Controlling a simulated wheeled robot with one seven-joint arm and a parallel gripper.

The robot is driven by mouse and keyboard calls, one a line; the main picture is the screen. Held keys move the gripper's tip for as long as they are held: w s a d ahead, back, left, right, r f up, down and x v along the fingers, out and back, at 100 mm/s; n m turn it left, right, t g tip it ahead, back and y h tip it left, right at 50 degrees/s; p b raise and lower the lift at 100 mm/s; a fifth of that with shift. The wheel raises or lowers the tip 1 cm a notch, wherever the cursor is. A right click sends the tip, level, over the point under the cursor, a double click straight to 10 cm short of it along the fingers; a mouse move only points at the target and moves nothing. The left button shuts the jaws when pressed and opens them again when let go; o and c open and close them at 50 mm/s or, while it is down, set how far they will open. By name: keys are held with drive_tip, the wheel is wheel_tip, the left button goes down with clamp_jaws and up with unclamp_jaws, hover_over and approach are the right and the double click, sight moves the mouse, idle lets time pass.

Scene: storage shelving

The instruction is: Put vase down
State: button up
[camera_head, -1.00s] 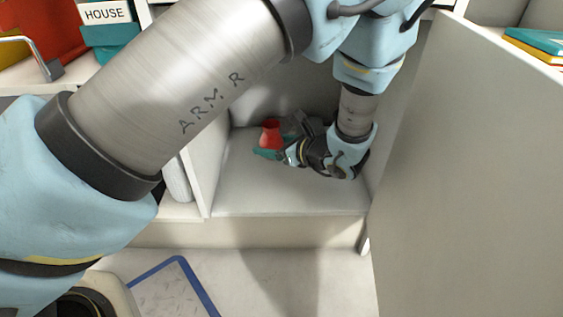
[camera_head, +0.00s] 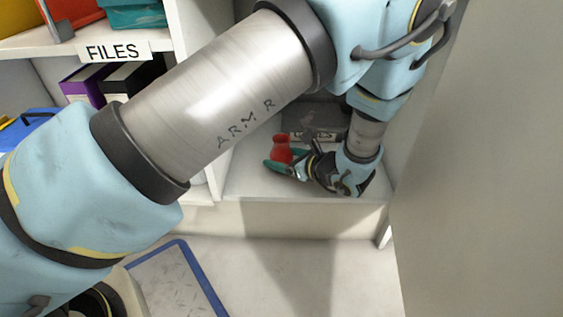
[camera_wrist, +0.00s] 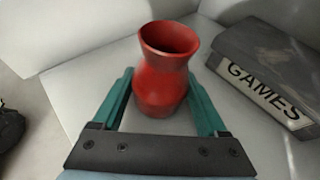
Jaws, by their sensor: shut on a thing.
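The red vase (camera_head: 281,149) is upright in the low white shelf compartment (camera_head: 245,182). In the wrist view the vase (camera_wrist: 163,72) stands between the two green fingers of my gripper (camera_wrist: 160,100), its open mouth facing up. My gripper (camera_head: 284,166) is shut on the vase low on its body. The vase's base is close to the shelf floor; I cannot tell whether it touches. Part of its lower body is hidden by a green finger in the head view.
A grey box labelled GAMES (camera_wrist: 265,75) lies to the right of the vase in the wrist view. A white panel (camera_head: 470,160) stands to the right of the compartment. Binders (camera_head: 110,80) and a FILES label (camera_head: 113,52) are at the left.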

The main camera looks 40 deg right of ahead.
sight(289, 158)
drive_tip(key=o, duration=1.4)
drive_tip(key=shift+o, duration=0.2)
drive_tip(key=shift+r, duration=0.2)
drive_tip(key=p+v, duration=0.3)
drive_tip(key=v, duration=0.3)
drive_tip(key=shift+s+r+p, duration=0.1)
drive_tip(key=shift+r+p, duration=0.1)
drive_tip(key=shift+p, duration=0.2)
drive_tip(key=shift+s, duration=0.55)
drive_tip(key=shift+r, duration=0.1)
